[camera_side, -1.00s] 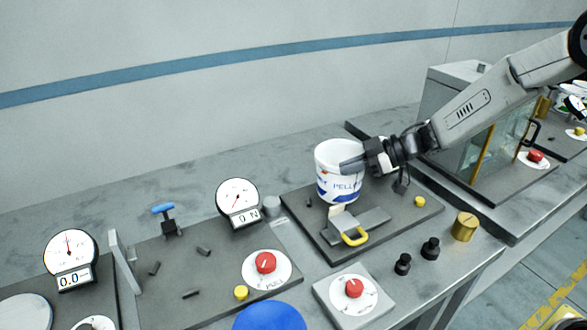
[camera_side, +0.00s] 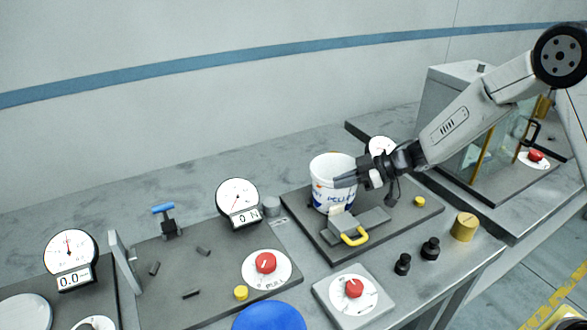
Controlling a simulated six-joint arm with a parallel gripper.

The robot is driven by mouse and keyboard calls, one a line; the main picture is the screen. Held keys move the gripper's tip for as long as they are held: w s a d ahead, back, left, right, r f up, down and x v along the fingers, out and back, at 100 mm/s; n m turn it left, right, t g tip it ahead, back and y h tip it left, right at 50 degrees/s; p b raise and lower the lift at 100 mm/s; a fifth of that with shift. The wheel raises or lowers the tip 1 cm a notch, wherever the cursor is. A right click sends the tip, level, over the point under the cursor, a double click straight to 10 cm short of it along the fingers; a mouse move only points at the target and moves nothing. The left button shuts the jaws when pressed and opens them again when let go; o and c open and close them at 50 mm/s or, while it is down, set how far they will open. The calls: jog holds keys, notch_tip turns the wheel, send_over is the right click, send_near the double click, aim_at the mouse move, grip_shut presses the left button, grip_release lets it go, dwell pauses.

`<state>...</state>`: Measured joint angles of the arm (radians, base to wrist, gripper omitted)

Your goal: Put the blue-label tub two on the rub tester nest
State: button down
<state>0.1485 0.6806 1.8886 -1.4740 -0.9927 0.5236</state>
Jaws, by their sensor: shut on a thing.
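The white tub (camera_side: 328,194) has blue lettering and small orange marks on its label; its number cannot be read. My gripper (camera_side: 346,181) reaches in from the right and is shut on the tub's upper wall. The tub is upright, over the dark plate of a station, just behind a grey block with a yellow handle (camera_side: 355,237). I take this station to be the rub tester nest (camera_side: 372,222). The tub hides what lies under it, and I cannot tell if its base touches the plate.
A dial gauge (camera_side: 238,197) stands left of the tub, and another dial (camera_side: 383,149) is behind my gripper. A red knob (camera_side: 354,288), black knobs (camera_side: 402,264) and a brass cylinder (camera_side: 465,227) are in front. A glass-sided cabinet (camera_side: 470,125) stands at right. A blue round thing (camera_side: 269,317) is at the bottom edge.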

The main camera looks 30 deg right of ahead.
jog(key=c, duration=0.8)
grip_release()
jog(key=shift+f, duration=0.1)
jog(key=shift+d, duration=0.1)
jog(key=v, duration=1.2)
